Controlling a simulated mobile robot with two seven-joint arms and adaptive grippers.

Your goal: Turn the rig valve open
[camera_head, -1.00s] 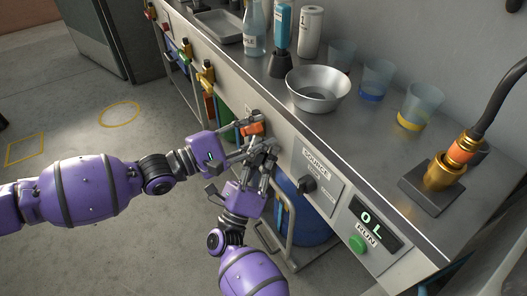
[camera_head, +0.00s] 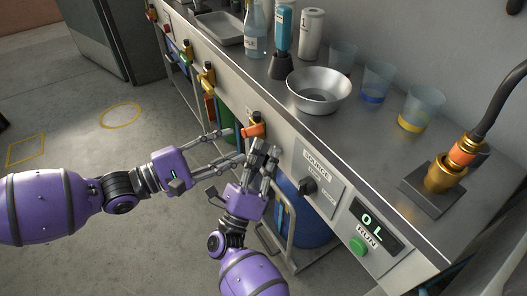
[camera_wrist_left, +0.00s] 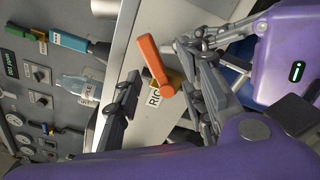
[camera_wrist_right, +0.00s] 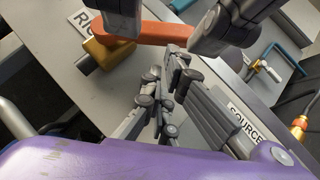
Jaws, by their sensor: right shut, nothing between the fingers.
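The rig valve (camera_head: 252,130) has an orange lever on a brass body, on the front panel of the bench. In the right wrist view the lever (camera_wrist_right: 165,33) runs across the top, beside the partly hidden RIG label. The left wrist view shows the lever (camera_wrist_left: 155,62) lying slanted. My left gripper (camera_head: 226,148) is open and empty, in front and to the left of the lever, with its fingers spread. My right gripper (camera_head: 262,150) is shut and empty just below the lever. Whether its fingertips touch the lever is not clear.
The source selector knob (camera_head: 307,186) is right of my right gripper, with a green RUN button (camera_head: 358,245) farther right. A metal bowl (camera_head: 318,90) and plastic cups stand on the bench top. A blue drum (camera_head: 310,222) is below the bench. Open floor lies to the left.

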